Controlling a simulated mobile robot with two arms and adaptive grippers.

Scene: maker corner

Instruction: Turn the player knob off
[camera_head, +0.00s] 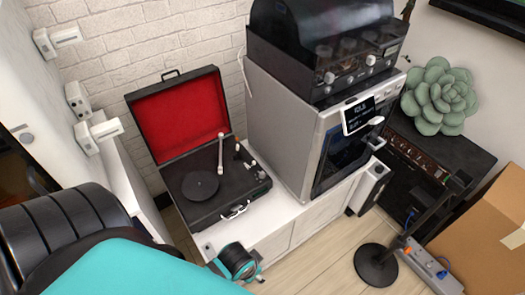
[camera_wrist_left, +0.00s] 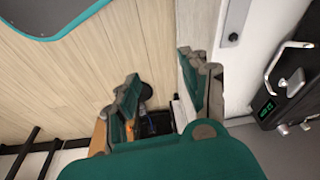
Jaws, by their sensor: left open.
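The record player (camera_head: 215,192) is a black case with its red-lined lid (camera_head: 178,112) raised, standing on a white cabinet in the head view. A dark record or platter and a pale tonearm show on its deck. A small round knob (camera_head: 262,175) appears near its front right corner; its setting is too small to read. My left gripper (camera_wrist_left: 160,66) is open in the left wrist view, with nothing between its fingertips but floor and a pale edge. My right gripper is not in view.
A silver machine (camera_head: 283,125) with a black unit on top stands right of the player. A stand (camera_head: 377,264), power strip (camera_head: 430,270) and cardboard box (camera_head: 490,235) are at right.

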